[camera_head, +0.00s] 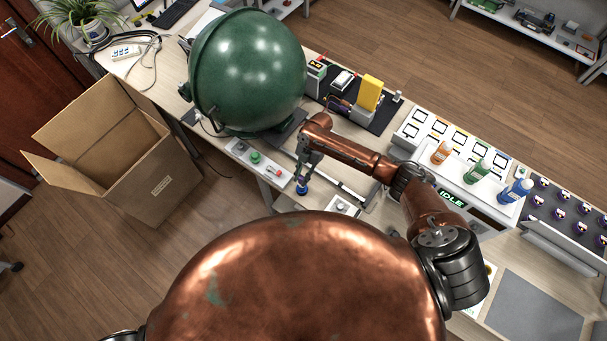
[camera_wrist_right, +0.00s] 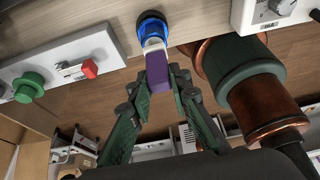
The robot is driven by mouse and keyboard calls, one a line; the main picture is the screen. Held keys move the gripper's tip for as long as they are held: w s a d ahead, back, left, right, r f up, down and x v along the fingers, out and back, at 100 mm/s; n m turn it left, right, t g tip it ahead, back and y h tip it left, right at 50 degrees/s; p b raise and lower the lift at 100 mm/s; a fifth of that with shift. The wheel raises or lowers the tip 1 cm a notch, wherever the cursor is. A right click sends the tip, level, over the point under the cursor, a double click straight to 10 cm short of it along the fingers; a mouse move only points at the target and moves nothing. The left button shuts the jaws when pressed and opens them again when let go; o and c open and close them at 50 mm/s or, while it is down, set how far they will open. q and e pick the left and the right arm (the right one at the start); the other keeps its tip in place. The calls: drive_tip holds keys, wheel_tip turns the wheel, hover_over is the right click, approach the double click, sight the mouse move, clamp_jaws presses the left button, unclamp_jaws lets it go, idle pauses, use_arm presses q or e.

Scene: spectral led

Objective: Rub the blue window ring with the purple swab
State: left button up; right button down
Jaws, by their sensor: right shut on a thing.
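My right gripper (camera_head: 303,176) reaches down over the front edge of the bench. In the right wrist view its green fingers (camera_wrist_right: 166,82) are shut on the purple swab (camera_wrist_right: 158,70). The swab's pale tip points at the blue window ring (camera_wrist_right: 142,24) and overlaps its lower edge; it looks in contact, but I cannot be sure of the touch. The blue ring also shows in the head view (camera_head: 302,190), just below the fingertips. The swab is too small and covered to make out there. My left gripper is out of view.
A panel with a green knob (camera_head: 255,157) and red switch lies left of the ring. A big green sphere (camera_head: 248,70) stands behind. An open cardboard box (camera_head: 150,185) is on the floor at left. A tray with several bottles (camera_head: 478,171) is at right.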

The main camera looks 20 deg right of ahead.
drive_tip(key=shift+f+b, duration=0.55)
drive_tip(key=shift+f, duration=0.1)
idle(0.3)
drive_tip(key=shift+s+a+p, duration=0.4)
drive_tip(key=shift+s+a, duration=0.05)
drive_tip(key=shift+a, duration=0.1)
drive_tip(key=shift+s+a, duration=0.15)
idle(0.6)
idle(0.3)
drive_tip(key=shift+w+d+r+b, duration=0.1)
drive_tip(key=shift+w+d+b, duration=0.25)
drive_tip(key=shift+w+d, duration=0.35)
drive_tip(key=shift+w+d+r+b, duration=0.1)
drive_tip(key=shift+w+d+b, duration=0.2)
drive_tip(key=shift+w+d, duration=0.35)
drive_tip(key=shift+s+d, duration=0.1)
drive_tip(key=shift+s, duration=0.05)
